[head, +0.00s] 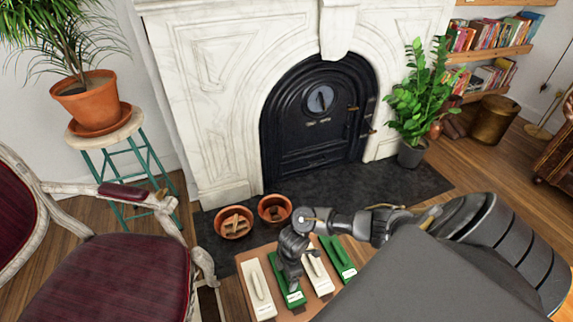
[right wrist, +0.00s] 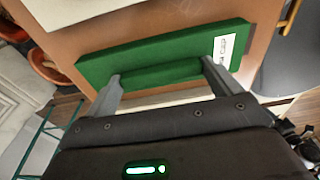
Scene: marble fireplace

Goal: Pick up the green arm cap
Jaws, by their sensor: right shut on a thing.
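A green cap (head: 297,300) lies on a brown board (head: 246,270) in front of the fireplace. My right gripper (head: 291,286) is down over it and shut on it. In the right wrist view, the fingers (right wrist: 162,72) meet the near side of the long green cap (right wrist: 150,58), and a white label with partly readable print shows at its right end. The cap looks still in its row on the board; I cannot tell whether it is raised. A second green cap (head: 338,258) lies at the right end of the row. My left gripper is not in view.
White caps (head: 258,290) (head: 319,275) lie on either side of the held one. Two terracotta bowls (head: 233,222) (head: 274,209) stand behind the board. A red chair (head: 120,280) is at left, a potted plant (head: 412,150) at right.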

